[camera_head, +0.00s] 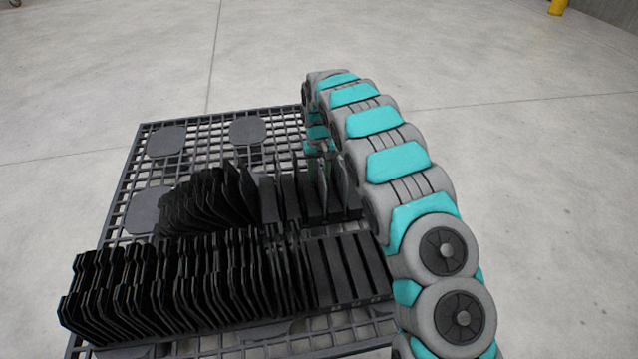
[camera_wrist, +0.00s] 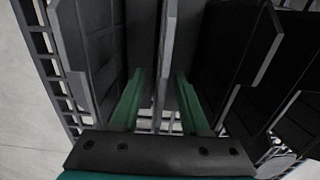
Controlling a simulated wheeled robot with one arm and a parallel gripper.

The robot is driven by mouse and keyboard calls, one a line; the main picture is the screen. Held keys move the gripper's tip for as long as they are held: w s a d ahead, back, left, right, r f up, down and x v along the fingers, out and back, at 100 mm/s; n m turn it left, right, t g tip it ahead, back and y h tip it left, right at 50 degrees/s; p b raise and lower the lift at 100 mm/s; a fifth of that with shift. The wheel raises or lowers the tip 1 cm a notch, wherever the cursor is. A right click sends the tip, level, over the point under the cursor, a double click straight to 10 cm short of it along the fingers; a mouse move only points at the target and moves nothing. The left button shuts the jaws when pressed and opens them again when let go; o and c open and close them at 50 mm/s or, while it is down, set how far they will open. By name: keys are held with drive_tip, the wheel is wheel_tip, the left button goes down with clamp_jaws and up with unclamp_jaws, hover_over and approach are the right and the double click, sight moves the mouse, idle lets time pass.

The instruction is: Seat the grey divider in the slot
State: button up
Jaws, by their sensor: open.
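My gripper (camera_wrist: 160,95) is open, its two green fingers pointing into the rack in the wrist view. A thin upright grey divider (camera_wrist: 167,50) stands between the fingers, seen nearly edge-on, with gaps showing beside it. In the head view, grey dividers (camera_head: 323,186) stand upright at the right part of the back rack, near the end of my arm. My fingertips are mostly hidden there behind the dividers and the arm. The front rack has bare slots (camera_head: 345,268) at its right end. I cannot tell which slot the task means.
Black dividers (camera_head: 170,285) fill the left of the front rack, and leaning black ones (camera_head: 205,203) stand at the back left. More plates (camera_wrist: 255,55) stand close at the right in the wrist view. The racks rest on a black grid pallet (camera_head: 125,205); open floor surrounds it.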

clamp_jaws()
idle(0.3)
idle(1.1)
